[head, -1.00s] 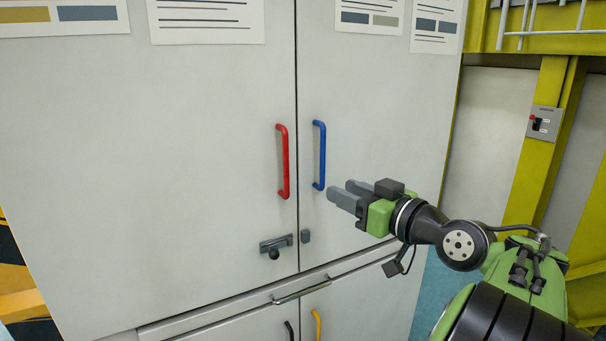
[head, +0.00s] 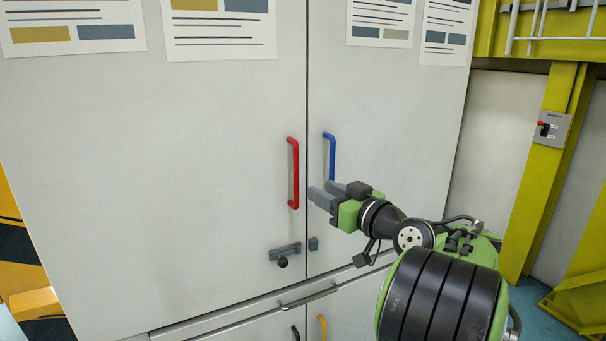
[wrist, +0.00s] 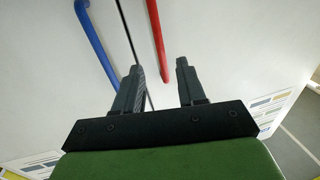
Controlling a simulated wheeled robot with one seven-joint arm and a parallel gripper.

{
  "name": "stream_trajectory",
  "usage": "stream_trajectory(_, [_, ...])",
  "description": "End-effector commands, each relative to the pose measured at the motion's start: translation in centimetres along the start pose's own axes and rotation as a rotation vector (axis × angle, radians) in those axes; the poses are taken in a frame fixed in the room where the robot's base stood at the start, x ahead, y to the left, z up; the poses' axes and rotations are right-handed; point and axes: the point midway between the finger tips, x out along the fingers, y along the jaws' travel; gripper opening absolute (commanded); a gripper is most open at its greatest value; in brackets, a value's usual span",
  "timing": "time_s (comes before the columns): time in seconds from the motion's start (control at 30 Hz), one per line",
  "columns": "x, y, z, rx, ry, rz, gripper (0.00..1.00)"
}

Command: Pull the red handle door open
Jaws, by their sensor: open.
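The red handle (head: 293,172) is a vertical bar on the left door (head: 190,150) of a pale grey cabinet, just left of the seam. The door looks closed. My gripper (head: 322,193) is open and empty, just right of the red handle's lower part and in front of the blue handle's lower end. In the wrist view, the red handle (wrist: 156,40) lies ahead, its end between the lines of the two fingers (wrist: 158,78). Whether a finger touches it, I cannot tell. A latch with a dark knob (head: 284,254) sits below the red handle.
The blue handle (head: 329,157) is on the right door, close beside my gripper; it also shows in the wrist view (wrist: 97,42). A horizontal bar handle (head: 308,294) and a yellow handle (head: 322,327) are lower down. A yellow frame with a switch box (head: 551,128) stands at right.

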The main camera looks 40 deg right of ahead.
Motion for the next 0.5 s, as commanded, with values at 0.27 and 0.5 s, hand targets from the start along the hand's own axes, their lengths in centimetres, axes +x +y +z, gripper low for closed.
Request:
stream_trajectory(0.27, [6.4,0.0,-0.3,0.0,-0.001,-0.002,0.4])
stream_trajectory(0.5, [8.1,0.1,-0.1,-0.001,0.0,0.002,0.4])
